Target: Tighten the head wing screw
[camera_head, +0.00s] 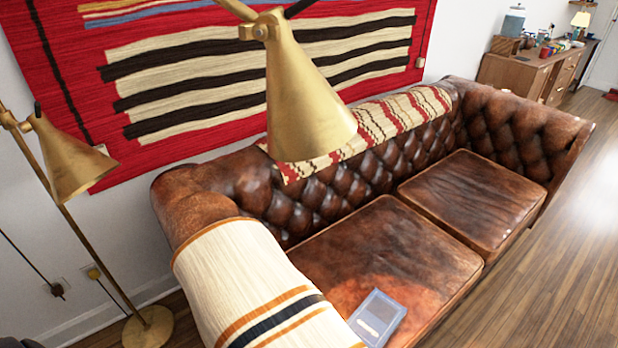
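A brass cone lamp head (300,95) hangs large and close at the upper middle of the head view, tilted with its open end down and to the right. A small brass joint piece (260,32), possibly the wing screw, sits at its narrow top, where a brass arm (236,8) comes in from the top edge. I cannot tell how tight it is. A second brass lamp head (72,158) is at the left, with a small dark knob (38,108) at its top. Neither of my grippers is in view.
A brown leather sofa (390,240) fills the middle, with a striped throw (240,280) and a blue book (377,317) on it. A lamp pole (85,235) stands on a round base (148,328) at the left. Wooden floor (570,265) is clear at the right.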

